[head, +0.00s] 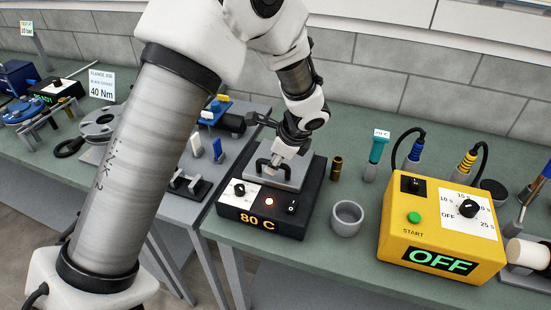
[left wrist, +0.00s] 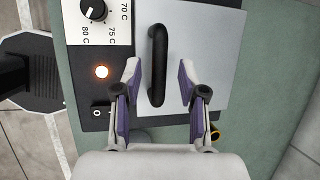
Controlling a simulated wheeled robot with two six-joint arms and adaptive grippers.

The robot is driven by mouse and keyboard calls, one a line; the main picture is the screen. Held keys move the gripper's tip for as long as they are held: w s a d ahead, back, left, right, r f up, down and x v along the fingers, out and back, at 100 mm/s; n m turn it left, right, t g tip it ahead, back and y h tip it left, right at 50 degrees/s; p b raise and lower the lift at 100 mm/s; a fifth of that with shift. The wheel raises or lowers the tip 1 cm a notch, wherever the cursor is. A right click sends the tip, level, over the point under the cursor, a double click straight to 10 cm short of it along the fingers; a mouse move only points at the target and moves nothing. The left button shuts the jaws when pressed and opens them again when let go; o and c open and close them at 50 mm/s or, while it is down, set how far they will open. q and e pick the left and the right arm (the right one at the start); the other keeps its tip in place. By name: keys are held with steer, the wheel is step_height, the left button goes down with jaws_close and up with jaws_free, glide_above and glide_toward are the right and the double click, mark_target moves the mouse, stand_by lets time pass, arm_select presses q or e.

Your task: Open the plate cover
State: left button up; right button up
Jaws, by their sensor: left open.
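The plate cover (head: 290,180) is a flat light-grey lid lying closed on the black heating plate unit (head: 262,224), whose front reads 80 C. In the left wrist view the cover (left wrist: 205,60) carries a black bar handle (left wrist: 157,65). My left gripper (head: 270,164) is over the cover at the handle. In the left wrist view my left gripper (left wrist: 158,68) is open, with one finger on each side of the handle and a visible gap to both. The arm hides part of the cover in the head view. My right gripper is not in view.
The unit has a dial (left wrist: 93,10), a lit lamp (left wrist: 102,72) and a switch (head: 291,207). A grey cup (head: 347,218), a brass cylinder (head: 336,168) and a yellow OFF box (head: 440,240) stand to its right. Blue and white parts (head: 218,148) stand left.

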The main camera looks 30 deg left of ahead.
arm_select(q)
steer(key=shift+s+r, duration=0.15)
steer(key=shift+s, duration=0.05)
steer(key=c, duration=0.5)
jaws_close()
